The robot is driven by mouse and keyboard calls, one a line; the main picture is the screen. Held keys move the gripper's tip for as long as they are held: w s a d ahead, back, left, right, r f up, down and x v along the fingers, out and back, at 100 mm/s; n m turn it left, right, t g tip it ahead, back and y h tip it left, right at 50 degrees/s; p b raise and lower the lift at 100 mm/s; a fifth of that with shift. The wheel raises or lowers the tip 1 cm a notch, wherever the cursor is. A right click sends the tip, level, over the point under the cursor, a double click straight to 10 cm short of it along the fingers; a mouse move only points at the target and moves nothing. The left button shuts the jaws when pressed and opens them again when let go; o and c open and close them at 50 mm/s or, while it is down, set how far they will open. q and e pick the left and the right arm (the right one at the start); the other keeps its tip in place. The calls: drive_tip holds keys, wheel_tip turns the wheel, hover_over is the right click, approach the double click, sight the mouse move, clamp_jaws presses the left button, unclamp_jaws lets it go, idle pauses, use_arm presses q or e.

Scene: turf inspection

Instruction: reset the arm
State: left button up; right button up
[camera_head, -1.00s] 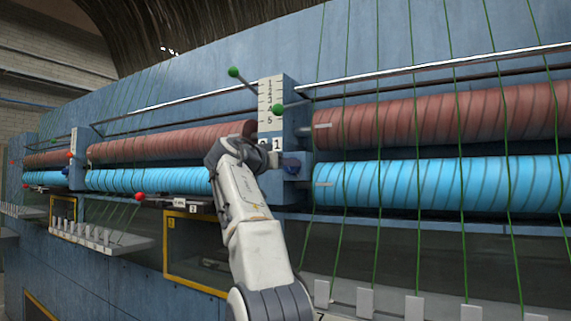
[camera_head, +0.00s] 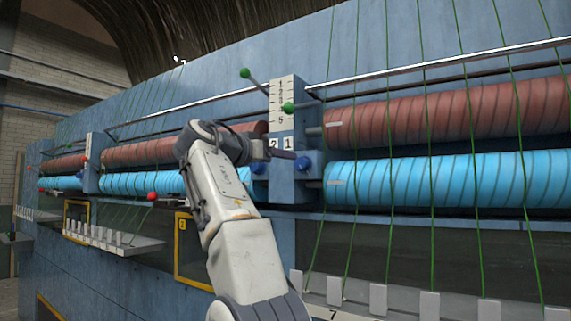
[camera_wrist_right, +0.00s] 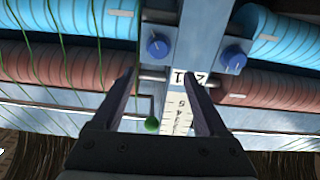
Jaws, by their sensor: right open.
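My right arm rises from the bottom of the head view, and its gripper (camera_head: 284,153) is in front of the blue-grey control post (camera_head: 291,185). In the right wrist view the gripper (camera_wrist_right: 160,80) is open, with nothing between its fingers. Beyond the fingers are the white numbered plate (camera_wrist_right: 182,112) and a green ball lever (camera_wrist_right: 152,123). Two blue knobs (camera_wrist_right: 158,46) (camera_wrist_right: 234,55) lie past the fingertips. They also show in the head view (camera_head: 258,167) (camera_head: 303,164), either side of the gripper. My left gripper is not in view.
Red rollers (camera_head: 440,112) and blue rollers (camera_head: 440,180) run along the machine, with green threads hanging in front. Green-knobbed levers (camera_head: 245,73) (camera_head: 288,108) stick out near the post. A red ball lever (camera_head: 152,197) and a yellow frame (camera_head: 181,250) are at left.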

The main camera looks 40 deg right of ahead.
drive_tip(key=shift+s+a, duration=0.2)
drive_tip(key=shift+a, duration=0.25)
